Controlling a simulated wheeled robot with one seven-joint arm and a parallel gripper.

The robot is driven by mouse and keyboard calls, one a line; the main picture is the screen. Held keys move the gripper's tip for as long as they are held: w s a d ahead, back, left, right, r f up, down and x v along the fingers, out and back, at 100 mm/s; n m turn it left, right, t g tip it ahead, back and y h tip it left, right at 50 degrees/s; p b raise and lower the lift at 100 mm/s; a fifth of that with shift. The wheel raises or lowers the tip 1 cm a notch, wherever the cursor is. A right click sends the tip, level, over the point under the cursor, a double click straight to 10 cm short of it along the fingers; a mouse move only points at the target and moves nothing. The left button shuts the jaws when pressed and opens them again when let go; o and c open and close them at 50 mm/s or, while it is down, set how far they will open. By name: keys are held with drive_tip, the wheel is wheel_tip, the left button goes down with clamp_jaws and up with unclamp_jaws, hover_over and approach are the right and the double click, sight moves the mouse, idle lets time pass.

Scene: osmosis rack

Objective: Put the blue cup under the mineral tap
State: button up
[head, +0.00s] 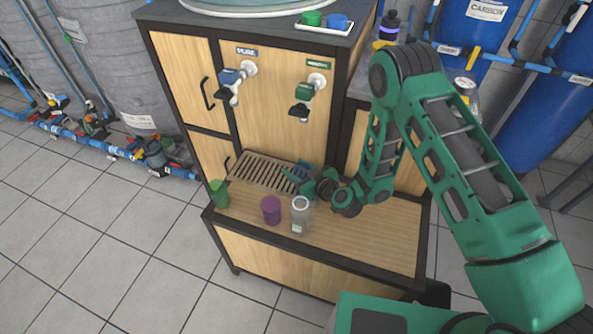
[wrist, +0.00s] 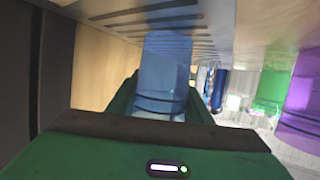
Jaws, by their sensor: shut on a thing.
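The blue cup (head: 304,167) is small in the head view, mostly hidden behind my gripper (head: 302,179). It is at the right end of the slotted drip tray (head: 262,171), below the green mineral tap (head: 302,97). In the wrist view the translucent blue cup (wrist: 167,72) stands between the green fingers of my gripper (wrist: 164,97), which are shut on it. The slotted tray surface (wrist: 165,15) runs close by the cup's end. I cannot tell whether the cup rests on it.
A green cup (head: 218,194), a purple cup (head: 271,210) and a clear bottle (head: 300,214) stand on the wooden ledge in front of the tray. The blue pure tap (head: 233,82) is to the left. The ledge (head: 375,240) is clear at the right.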

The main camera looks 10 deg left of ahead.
drive_tip(key=shift+f, duration=0.3)
drive_tip(key=o, duration=1)
drive_tip(key=shift+v, duration=2.35)
drive_tip(key=shift+s+d, duration=0.3)
drive_tip(key=shift+d, duration=0.3)
drive_tip(key=shift+s+d+r, duration=0.3)
drive_tip(key=shift+d+r, duration=0.1)
drive_tip(key=shift+r, duration=0.1)
drive_tip(key=shift+s+d+r, duration=0.1)
drive_tip(key=shift+s+d, duration=0.4)
drive_tip(key=shift+v, duration=1.7)
